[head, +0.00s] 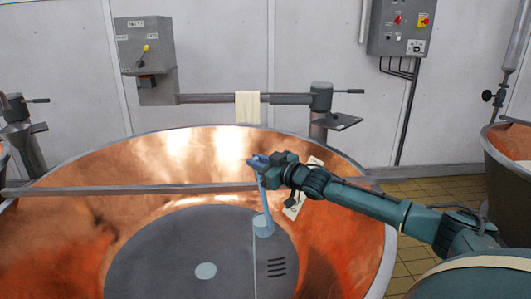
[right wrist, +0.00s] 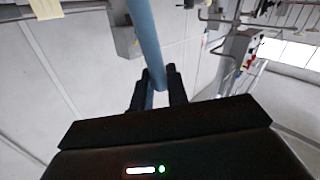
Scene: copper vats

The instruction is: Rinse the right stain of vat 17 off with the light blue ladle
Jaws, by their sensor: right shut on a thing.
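The large copper vat (head: 342,232) fills the middle of the head view, with a grey bottom plate; I cannot read its number. My right gripper (head: 262,161) is over the vat, shut on the handle of the light blue ladle (head: 263,227). The ladle hangs with its bowl low, over the bottom plate. A thin pale line, like a stream, runs down from the bowl. The handle also shows between the fingers in the right wrist view (right wrist: 146,45). A pale, marked patch (head: 296,206) shows on the right inner wall, partly behind my arm; I cannot tell whether it is the stain.
A grey bar (head: 130,189) crosses the vat. Behind it, a horizontal arm (head: 210,98) carries a cream cloth (head: 247,107). A control box (head: 401,27) hangs on the wall. Another vat (head: 510,145) stands at the right, with tiled floor between.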

